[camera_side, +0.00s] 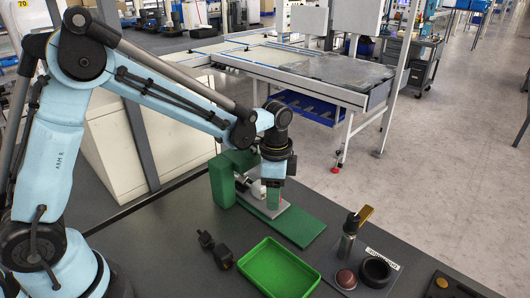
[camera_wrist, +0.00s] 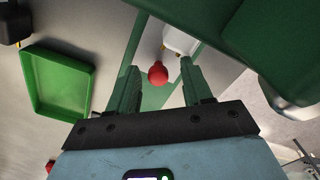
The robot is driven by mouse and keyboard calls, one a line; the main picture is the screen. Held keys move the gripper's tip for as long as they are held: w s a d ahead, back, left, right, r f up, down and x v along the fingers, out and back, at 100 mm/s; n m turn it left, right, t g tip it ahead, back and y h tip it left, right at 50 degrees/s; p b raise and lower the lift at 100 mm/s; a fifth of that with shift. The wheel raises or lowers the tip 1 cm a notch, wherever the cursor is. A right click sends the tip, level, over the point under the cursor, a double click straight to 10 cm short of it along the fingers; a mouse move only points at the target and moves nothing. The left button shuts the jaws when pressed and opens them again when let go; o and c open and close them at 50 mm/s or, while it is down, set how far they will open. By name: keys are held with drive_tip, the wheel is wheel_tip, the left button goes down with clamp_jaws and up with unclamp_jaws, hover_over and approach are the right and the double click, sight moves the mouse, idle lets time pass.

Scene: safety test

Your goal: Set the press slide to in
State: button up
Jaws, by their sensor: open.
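The press has a green upright body (camera_side: 229,176) and a long green base (camera_side: 297,226). A grey plate (camera_side: 256,207) lies on the base, partly hidden by my gripper. In the wrist view a red round knob (camera_wrist: 158,74) shows beside a white part (camera_wrist: 181,38), and the green press body (camera_wrist: 285,45) fills the upper right. My gripper (camera_side: 272,197) points down over the base, in front of the press body. In the wrist view its two green fingers (camera_wrist: 160,84) are apart, with the knob showing between them. I cannot tell whether they touch it, nor the slide's exact position.
A green tray (camera_side: 247,266) lies in front of the press, with black parts (camera_side: 216,249) left of it. To the right stand a dark bottle (camera_side: 348,239), a dark red ball (camera_side: 345,279) and a black ring (camera_side: 376,271). A yellow button (camera_side: 441,283) is near the corner.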

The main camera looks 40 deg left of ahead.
wheel_tip(320, 180, up, 12)
idle(0.6)
drive_tip(key=shift+s+a, duration=0.1)
drive_tip(key=s+a+f+n+t, duration=0.1)
drive_tip(key=s+a+n+t, duration=0.5)
drive_tip(key=s+n, duration=0.4)
drive_tip(key=s+t, duration=0.1)
drive_tip(key=s, duration=0.2)
drive_tip(key=shift+a+f+n, duration=0.2)
drive_tip(key=shift+n, duration=0.2)
